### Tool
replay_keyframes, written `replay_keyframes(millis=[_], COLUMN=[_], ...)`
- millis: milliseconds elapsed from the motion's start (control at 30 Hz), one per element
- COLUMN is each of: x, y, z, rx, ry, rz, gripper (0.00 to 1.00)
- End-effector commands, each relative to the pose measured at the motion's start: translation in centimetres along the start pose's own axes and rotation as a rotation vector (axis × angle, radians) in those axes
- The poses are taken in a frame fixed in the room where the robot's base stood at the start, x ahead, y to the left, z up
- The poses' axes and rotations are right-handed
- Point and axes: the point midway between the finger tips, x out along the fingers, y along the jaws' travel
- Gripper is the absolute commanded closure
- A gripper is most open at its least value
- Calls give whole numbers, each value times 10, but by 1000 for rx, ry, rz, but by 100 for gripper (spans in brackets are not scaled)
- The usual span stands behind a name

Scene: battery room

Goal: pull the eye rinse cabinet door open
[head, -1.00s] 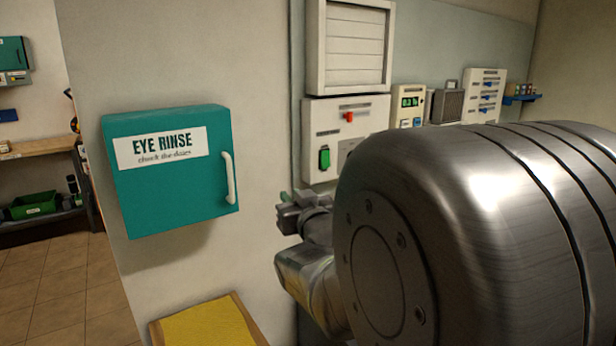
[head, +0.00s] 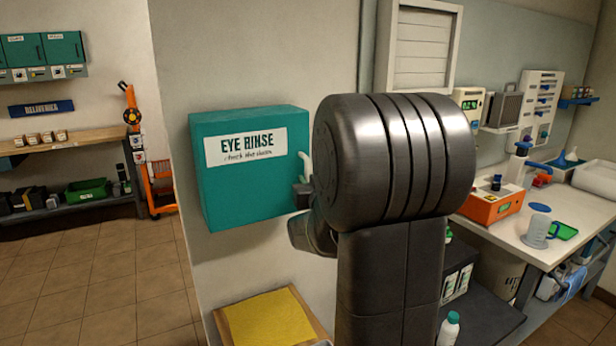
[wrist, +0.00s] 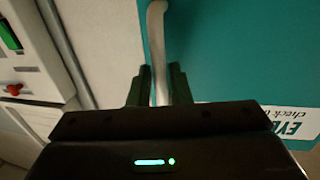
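The eye rinse cabinet (head: 235,190) is a teal box on the wall with a white "EYE RINSE" label (head: 246,146). Its door looks closed. Its pale upright handle (head: 304,166) is at the door's right side, partly hidden by my arm in the head view. In the wrist view the handle (wrist: 157,40) runs down between the two dark fingers of my gripper (wrist: 159,84). The fingers lie close against both sides of it and look shut on it. The teal door (wrist: 240,50) fills the right of that view.
A yellow-topped stand (head: 265,318) is below the cabinet. At the right are a white louvred panel (head: 420,50) and a bench (head: 575,215) with an orange device (head: 492,207) and a jug. Tiled floor (head: 95,285) is open at the left.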

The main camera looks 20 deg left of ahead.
Motion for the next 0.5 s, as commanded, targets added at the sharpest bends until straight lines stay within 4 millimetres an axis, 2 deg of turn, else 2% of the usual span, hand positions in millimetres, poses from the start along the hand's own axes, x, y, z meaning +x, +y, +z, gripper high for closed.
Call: replay_keyframes(millis=[200,500], x=[13,14], y=[0,0], z=[0,0], rx=[0,0], ry=[0,0], rz=[0,0], gripper=[82,84])
